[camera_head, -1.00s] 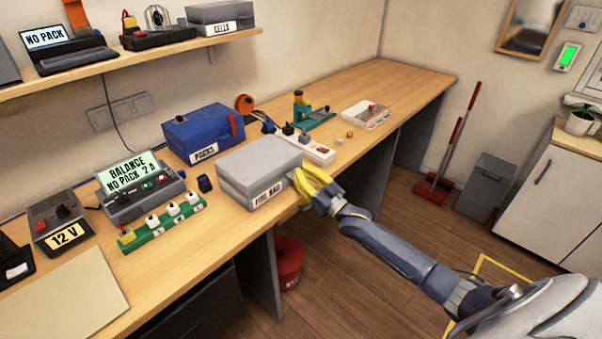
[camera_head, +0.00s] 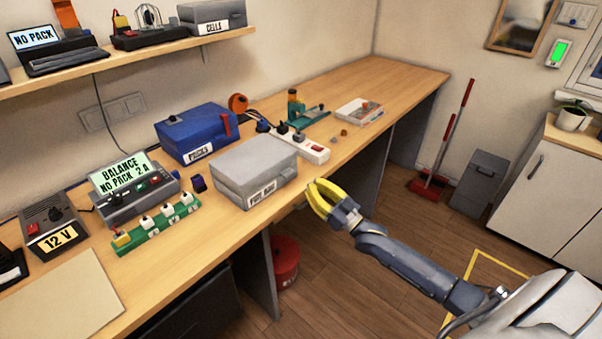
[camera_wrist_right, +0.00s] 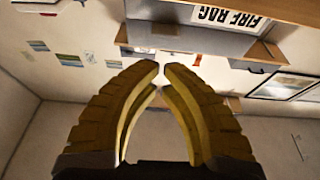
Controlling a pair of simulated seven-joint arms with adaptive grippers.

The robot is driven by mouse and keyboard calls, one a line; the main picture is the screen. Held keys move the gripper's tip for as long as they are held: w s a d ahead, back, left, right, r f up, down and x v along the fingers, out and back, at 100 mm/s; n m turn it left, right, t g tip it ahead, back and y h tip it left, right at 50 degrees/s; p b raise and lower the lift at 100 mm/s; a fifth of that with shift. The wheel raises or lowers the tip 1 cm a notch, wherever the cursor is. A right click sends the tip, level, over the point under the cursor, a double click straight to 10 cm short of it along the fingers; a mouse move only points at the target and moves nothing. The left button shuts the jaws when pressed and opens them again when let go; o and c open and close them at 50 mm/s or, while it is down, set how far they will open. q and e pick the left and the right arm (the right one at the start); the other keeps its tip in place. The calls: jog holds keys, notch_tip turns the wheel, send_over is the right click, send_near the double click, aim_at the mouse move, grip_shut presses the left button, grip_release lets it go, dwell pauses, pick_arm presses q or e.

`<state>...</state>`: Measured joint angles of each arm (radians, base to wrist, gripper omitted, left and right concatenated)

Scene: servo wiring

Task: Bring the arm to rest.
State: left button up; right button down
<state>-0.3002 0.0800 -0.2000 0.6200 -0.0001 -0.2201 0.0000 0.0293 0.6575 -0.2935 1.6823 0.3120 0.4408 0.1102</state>
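My right gripper (camera_head: 314,184) has yellow fingers and hangs in the air beyond the bench's front edge, to the right of the grey fire bag box (camera_head: 262,166) and apart from it. In the right wrist view the two fingertips (camera_wrist_right: 161,68) nearly meet, with a narrow gap and nothing held between them. The labelled front of the fire bag box (camera_wrist_right: 226,17) shows upside down at the top of that view. My right arm reaches in from the lower right. My left gripper is not in view.
The wooden bench (camera_head: 400,86) has free room at its far right end. A blue packs case (camera_head: 190,131), a white power strip (camera_head: 307,150), a green strip (camera_head: 150,231) and a balance charger (camera_head: 133,193) stand on it. A red bucket (camera_head: 286,262) is under the bench.

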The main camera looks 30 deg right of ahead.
jog(key=d+f+g+h, duration=0.2)
jog(key=d+f+h, duration=0.15)
jog(key=f, duration=0.65)
jog(key=d+f+g+h, duration=0.2)
jog(key=d+f, duration=0.2)
jog(key=f, duration=0.6)
jog(key=s+d+f+g+h, duration=0.15)
jog(key=s+f, duration=0.25)
jog(key=f, duration=0.4)
jog(key=s+f+g, duration=0.2)
jog(key=s+f, duration=0.3)
jog(key=f, duration=0.3)
jog(key=s+d+f+g+h, duration=0.15)
jog(key=s+f, duration=0.25)
jog(key=f, duration=0.4)
jog(key=s+a+f+g, duration=0.3)
jog(key=s+f, duration=0.5)
jog(key=s, duration=0.2)
jog(key=s+a+f+g, duration=0.2)
jog(key=s+f, duration=0.5)
jog(key=s, duration=0.4)
jog(key=s+a+f+g, duration=0.2)
jog(key=s+a, duration=0.5)
jog(key=s, duration=0.4)
jog(key=s+a+f+g, duration=0.2)
jog(key=s+a+f, duration=0.3)
jog(key=s, duration=0.7)
jog(key=shift+s+a+f+m+g, duration=0.2)
jog(key=shift+a+m+g, duration=0.1)
jog(key=shift+a, duration=0.55)
